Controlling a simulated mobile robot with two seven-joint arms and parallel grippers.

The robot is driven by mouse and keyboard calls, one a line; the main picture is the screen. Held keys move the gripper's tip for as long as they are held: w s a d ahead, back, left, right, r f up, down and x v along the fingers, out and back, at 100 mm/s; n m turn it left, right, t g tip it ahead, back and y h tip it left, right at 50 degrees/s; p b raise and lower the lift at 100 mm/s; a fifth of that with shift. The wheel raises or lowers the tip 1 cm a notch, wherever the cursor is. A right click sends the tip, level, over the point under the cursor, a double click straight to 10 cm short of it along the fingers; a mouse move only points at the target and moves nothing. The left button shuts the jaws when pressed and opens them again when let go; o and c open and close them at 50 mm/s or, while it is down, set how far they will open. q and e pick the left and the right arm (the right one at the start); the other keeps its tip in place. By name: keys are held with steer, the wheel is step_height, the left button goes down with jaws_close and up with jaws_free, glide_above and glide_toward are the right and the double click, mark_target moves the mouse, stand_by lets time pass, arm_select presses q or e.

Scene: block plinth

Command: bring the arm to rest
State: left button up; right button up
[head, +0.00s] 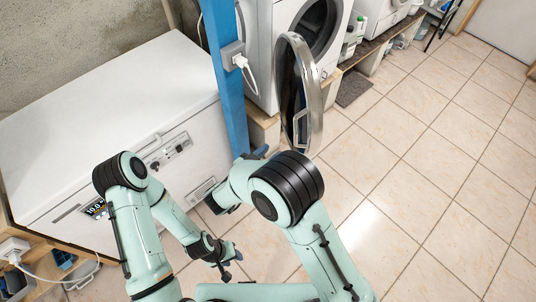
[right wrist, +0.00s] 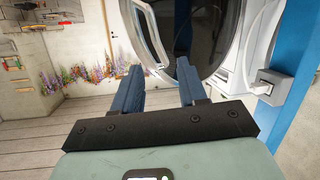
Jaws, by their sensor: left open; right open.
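My left gripper (head: 229,264) hangs low at the bottom centre of the head view, below the front of the white chest. Its small dark fingers are apart and I see nothing between them. My right gripper (head: 260,153) shows only in part in the head view, as blue fingers beside the blue post, partly hidden by my right arm. In the right wrist view its two blue fingers (right wrist: 157,90) are well apart and empty. They point towards the washing machine's open round door (right wrist: 150,35).
The blue post (head: 227,75) with a socket box stands close to my right gripper. The open washer door (head: 301,95) juts out just beyond it. A white chest (head: 110,100) fills the left. The tiled floor (head: 440,170) at the right is clear.

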stand_by(0.3)
steer(key=s+d+f+n+g+y, duration=0.1)
steer(key=d+f+g+y, duration=0.3)
steer(key=f, duration=0.6)
steer(key=s+d+f+n+y, duration=0.1)
steer(key=s+d+f+y, duration=0.15)
steer(key=d+f, duration=0.65)
steer(key=s+f+g+y, duration=0.3)
steer(key=s+f+g, duration=0.1)
steer(key=s, duration=0.6)
steer(key=s+a+f+g+y, duration=0.1)
steer(key=s+f+g+y, duration=0.3)
steer(key=s, duration=0.7)
steer(key=shift+s+a+f, duration=0.15)
steer(key=shift+s+f, duration=0.05)
steer(key=shift+f, duration=0.2)
